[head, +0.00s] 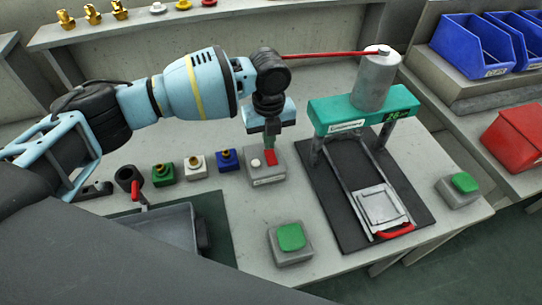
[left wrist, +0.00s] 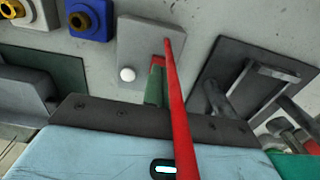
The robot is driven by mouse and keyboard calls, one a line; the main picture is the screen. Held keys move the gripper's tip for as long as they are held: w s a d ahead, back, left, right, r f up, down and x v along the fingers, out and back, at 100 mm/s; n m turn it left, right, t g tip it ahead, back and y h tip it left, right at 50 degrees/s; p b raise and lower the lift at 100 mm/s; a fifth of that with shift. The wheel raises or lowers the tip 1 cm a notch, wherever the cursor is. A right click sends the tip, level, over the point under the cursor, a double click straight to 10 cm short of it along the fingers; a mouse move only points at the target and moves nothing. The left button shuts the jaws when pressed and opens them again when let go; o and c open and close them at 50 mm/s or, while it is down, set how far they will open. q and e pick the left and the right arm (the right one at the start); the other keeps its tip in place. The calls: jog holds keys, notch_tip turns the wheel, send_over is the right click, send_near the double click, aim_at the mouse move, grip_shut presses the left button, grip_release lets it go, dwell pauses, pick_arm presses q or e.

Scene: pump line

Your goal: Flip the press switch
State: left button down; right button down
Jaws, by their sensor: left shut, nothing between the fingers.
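The grey switch box (head: 268,176) stands on the bench left of the green press (head: 330,114). It carries a red rocker (head: 271,158) and a white round lamp or button (head: 255,162). My left gripper (head: 269,146) points down directly over the rocker, shut and empty. In the left wrist view the switch box (left wrist: 137,45) is ahead, with the red part (left wrist: 158,61) close to the green piece. Contact is unclear. My right gripper is not in view.
The press's red lever (head: 325,54) reaches left to my wrist; a red bar (left wrist: 175,110) crosses the left wrist view close up. Green-buttoned boxes stand in front (head: 290,240) and right (head: 461,187). Coloured blocks (head: 196,164) stand left. Blue bins (head: 470,48) are back right.

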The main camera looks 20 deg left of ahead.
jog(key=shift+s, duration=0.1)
pick_arm(q)
jog(key=shift+f, duration=0.25)
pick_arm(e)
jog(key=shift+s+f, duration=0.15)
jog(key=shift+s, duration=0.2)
pick_arm(q)
jog(key=shift+f, duration=0.15)
jog(key=shift+f, duration=0.3)
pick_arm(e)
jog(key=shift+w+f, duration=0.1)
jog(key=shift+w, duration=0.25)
